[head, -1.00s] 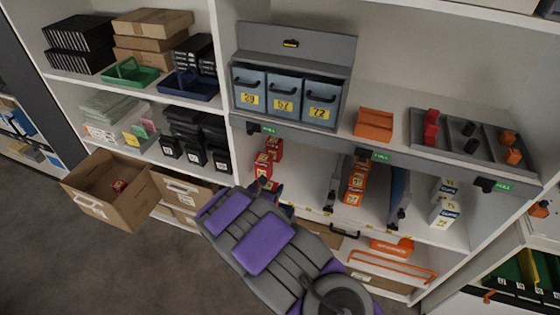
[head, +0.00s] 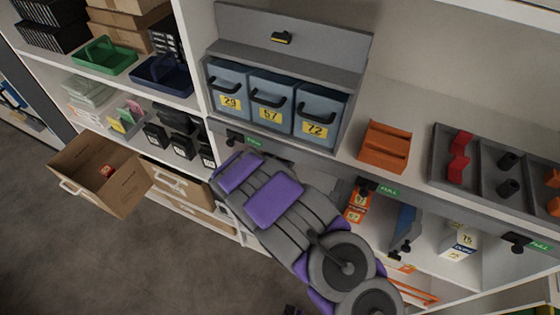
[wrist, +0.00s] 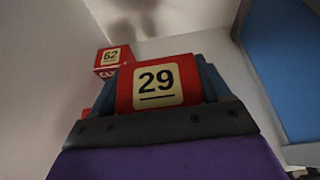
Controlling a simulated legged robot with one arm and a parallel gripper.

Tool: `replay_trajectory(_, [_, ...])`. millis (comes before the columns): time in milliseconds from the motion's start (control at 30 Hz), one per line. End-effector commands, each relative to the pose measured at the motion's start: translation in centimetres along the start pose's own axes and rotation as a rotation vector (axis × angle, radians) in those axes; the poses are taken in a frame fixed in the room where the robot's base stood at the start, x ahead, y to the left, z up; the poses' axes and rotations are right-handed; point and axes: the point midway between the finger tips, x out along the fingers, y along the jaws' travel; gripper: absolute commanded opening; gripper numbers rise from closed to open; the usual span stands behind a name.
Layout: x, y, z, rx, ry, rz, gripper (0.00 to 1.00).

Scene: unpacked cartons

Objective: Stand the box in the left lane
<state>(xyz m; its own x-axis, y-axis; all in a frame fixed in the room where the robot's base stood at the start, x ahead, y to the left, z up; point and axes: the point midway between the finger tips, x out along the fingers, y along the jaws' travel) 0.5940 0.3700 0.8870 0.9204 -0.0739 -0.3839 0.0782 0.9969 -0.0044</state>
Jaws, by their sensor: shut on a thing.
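A red box (wrist: 156,88) with a cream label reading 29 is between the blue-grey fingers of my gripper (wrist: 160,75) in the wrist view. The gripper is shut on it. Another red box (wrist: 112,58), labelled 62, stands behind it to the left, apart from it in the picture. A blue divider (wrist: 285,65) rises at the right. In the head view my arm covers the left lane, the gripper and the held box. I cannot tell whether the held box touches the shelf.
Orange boxes (head: 356,203) fill the middle lane, beside a blue divider (head: 405,226). White-blue boxes (head: 458,243) stand in the right lane. The shelf edge with a green tag (head: 389,191) runs above. An open carton (head: 128,188) at left holds a small red box (head: 107,170).

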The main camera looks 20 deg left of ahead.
Motion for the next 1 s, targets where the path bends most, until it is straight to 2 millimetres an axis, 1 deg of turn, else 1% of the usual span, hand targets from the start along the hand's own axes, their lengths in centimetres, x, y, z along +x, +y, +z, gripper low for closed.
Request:
replay_trajectory(33, [0.4,-0.3,-1.2,0.0,0.004,-0.002,0.32])
replay_trajectory(200, [1.6,0.2,-3.7,-0.002,0.001,-0.003,0.32])
replay_trajectory(433, [2.2,0.9,-5.4,-0.01,0.0,-0.004,0.32])
replay_trajectory(633, [3.3,0.4,-8.1,-0.007,0.004,-0.004,0.32])
replay_trajectory(700, [3.5,0.2,-8.3,-0.004,0.002,-0.003,0.33])
replay_trajectory(800, [3.5,-0.1,-8.2,-0.001,0.002,-0.003,0.33])
replay_trajectory(1000, [3.6,0.2,-8.3,-0.004,0.0,-0.003,0.32])
